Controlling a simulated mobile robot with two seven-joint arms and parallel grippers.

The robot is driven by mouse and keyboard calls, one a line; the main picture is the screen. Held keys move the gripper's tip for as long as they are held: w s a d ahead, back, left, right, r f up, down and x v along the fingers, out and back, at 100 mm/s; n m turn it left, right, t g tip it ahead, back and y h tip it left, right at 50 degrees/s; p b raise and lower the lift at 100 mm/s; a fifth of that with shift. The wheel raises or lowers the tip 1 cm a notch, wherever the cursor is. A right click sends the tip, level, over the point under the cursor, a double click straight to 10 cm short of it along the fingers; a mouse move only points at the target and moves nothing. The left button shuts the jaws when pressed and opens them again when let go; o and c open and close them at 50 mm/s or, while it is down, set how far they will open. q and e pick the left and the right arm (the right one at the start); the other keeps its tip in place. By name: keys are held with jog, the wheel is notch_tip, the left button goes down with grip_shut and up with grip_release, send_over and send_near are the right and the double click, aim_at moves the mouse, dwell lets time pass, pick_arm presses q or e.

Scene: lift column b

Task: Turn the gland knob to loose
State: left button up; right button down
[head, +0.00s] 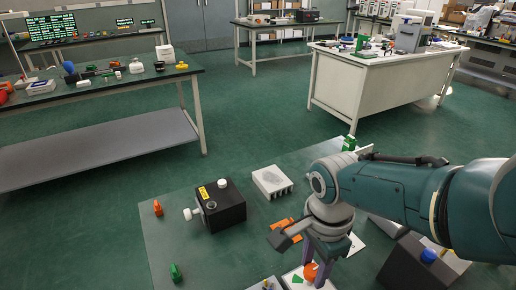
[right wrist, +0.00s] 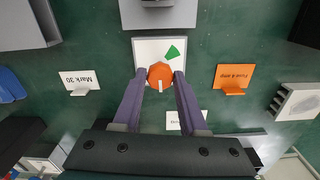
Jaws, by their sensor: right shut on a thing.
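The gland knob (right wrist: 160,72) is orange and faceted. It sits on a white plate (right wrist: 145,46) that bears a green wedge mark (right wrist: 174,52). In the right wrist view a pale pointer on the knob faces down, away from the green wedge at upper right. The knob also shows in the head view (head: 310,271), partly hidden by my fingers. My right gripper (right wrist: 160,78) has its purple fingers shut on the knob, one on each side. Its fingers reach down to the knob in the head view (head: 312,262). My left gripper is in neither view.
An orange card reading "Fuse 4 amp" (right wrist: 234,78) and a white card reading "Mark 30" (right wrist: 79,80) stand on either side of the knob. A black box (head: 222,205) and a pale ribbed block (head: 271,181) stand farther left on the table (head: 165,245).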

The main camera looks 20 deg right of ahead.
aim_at(314, 270)
jog(key=shift+m, duration=0.4)
jog(key=shift+c, duration=2.2)
grip_release()
jog(key=shift+d, duration=0.1)
jog(key=shift+r, duration=0.1)
jog(key=shift+r+p, duration=0.35)
jog(key=shift+p, duration=0.1)
notch_tip(314, 270, up, 9)
jog(key=p, duration=0.7)
